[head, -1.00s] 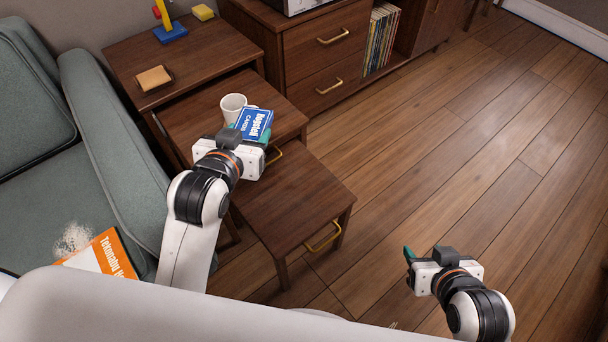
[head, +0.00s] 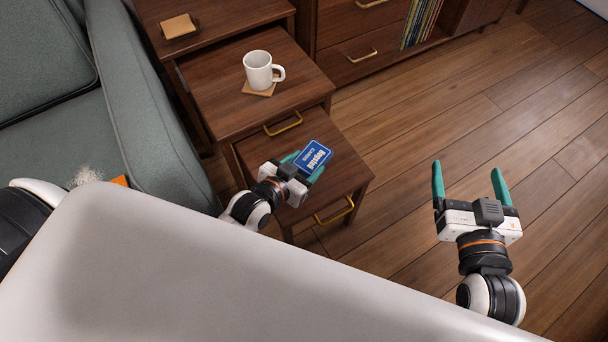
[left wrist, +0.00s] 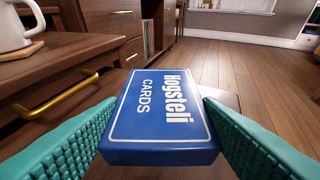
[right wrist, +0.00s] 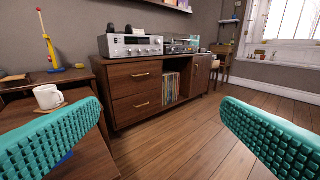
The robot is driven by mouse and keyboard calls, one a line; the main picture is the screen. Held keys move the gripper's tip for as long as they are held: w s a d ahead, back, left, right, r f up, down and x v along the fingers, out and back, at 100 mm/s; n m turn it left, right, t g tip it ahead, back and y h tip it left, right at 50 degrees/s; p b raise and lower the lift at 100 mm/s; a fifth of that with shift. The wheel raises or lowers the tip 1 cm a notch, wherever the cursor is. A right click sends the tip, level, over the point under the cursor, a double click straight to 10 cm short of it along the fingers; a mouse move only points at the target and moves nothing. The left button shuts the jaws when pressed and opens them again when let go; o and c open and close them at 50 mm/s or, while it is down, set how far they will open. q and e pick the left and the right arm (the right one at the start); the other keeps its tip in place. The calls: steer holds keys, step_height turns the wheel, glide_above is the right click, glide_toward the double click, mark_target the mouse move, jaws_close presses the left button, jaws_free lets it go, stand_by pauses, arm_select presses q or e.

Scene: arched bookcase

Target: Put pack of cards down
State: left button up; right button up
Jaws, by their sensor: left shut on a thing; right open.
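The blue pack of cards (head: 313,157) is between the teal fingers of my left gripper (head: 304,166), which is shut on it. In the head view the pack is over the lowest wooden nesting table (head: 335,180); I cannot tell whether it touches the top. In the left wrist view the pack (left wrist: 160,112) lies face up, its lettering visible, with a finger at each side. My right gripper (head: 470,190) is open and empty over the floor at the right; its spread fingers also show in the right wrist view (right wrist: 160,135).
A white mug (head: 258,70) stands on a coaster on the middle table (head: 215,95). Another coaster (head: 179,27) lies on the tallest table. A green-grey sofa (head: 140,110) is at the left. A drawer cabinet (right wrist: 140,95) stands behind. The wooden floor at the right is clear.

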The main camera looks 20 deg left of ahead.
arm_select(q)
steer(key=shift+f, duration=0.65)
step_height(320, 180, down, 3)
steer(key=shift+b, duration=0.95)
steer(key=shift+f, duration=0.15)
arm_select(e)
step_height(320, 180, up, 8)
steer(key=a+t+y, duration=0.1)
steer(key=t+y, duration=0.1)
steer(key=t, duration=0.4)
steer(key=shift+s+r, duration=0.2)
steer(key=shift+s, duration=0.15)
steer(key=shift+a, duration=0.1)
arm_select(q)
steer(key=o, duration=1)
steer(key=shift+f, duration=0.1)
